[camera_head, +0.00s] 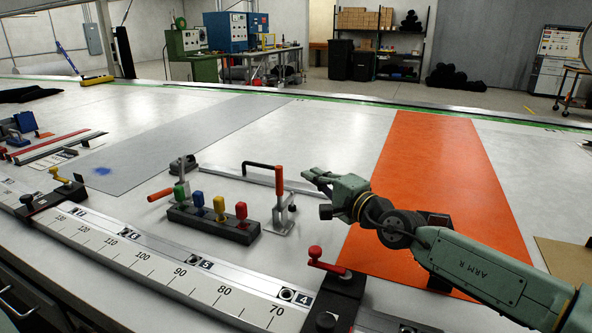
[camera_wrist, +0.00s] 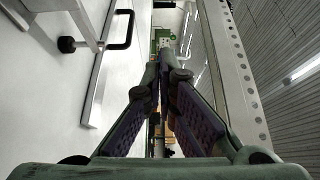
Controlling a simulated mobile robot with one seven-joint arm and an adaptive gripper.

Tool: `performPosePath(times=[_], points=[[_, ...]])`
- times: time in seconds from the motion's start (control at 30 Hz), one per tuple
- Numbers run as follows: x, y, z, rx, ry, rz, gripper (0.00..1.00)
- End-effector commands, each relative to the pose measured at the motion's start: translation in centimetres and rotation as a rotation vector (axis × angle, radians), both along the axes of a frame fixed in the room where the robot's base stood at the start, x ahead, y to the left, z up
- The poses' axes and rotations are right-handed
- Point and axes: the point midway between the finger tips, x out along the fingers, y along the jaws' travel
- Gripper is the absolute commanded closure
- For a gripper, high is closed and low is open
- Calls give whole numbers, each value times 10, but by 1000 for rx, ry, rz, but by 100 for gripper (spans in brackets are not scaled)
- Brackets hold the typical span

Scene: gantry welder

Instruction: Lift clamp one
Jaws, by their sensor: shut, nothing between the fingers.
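Two toggle clamps with red handles stand on the pale table in the head view. One clamp (camera_head: 279,210) has its handle upright. The other clamp (camera_head: 183,166) is farther left, with its handle lowered to the left. I cannot tell which is clamp one. My gripper (camera_head: 314,178) is above the table, just right of the upright clamp's handle and apart from it in the picture. In the wrist view my gripper (camera_wrist: 165,62) has its fingers together with nothing between them. Part of a metal fitting with a black knob (camera_wrist: 68,44) shows at the upper left there.
A flat bar with a black handle (camera_head: 262,165) lies behind the clamps. A dark block with coloured knobs (camera_head: 213,222) stands left of the upright clamp. A curved numbered rail (camera_head: 150,265) runs along the front.

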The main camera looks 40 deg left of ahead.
Motion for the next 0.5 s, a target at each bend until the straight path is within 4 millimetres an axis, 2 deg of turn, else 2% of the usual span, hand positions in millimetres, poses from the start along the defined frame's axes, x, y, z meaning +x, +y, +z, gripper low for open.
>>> performPosePath(times=[0.03,0.17,0.3,0.5], points=[[2,13,5,-1,0,3,100],[10,37,4,0,1,2,100],[-13,33,4,-3,1,0,100],[-28,33,1,0,1,0,100]])
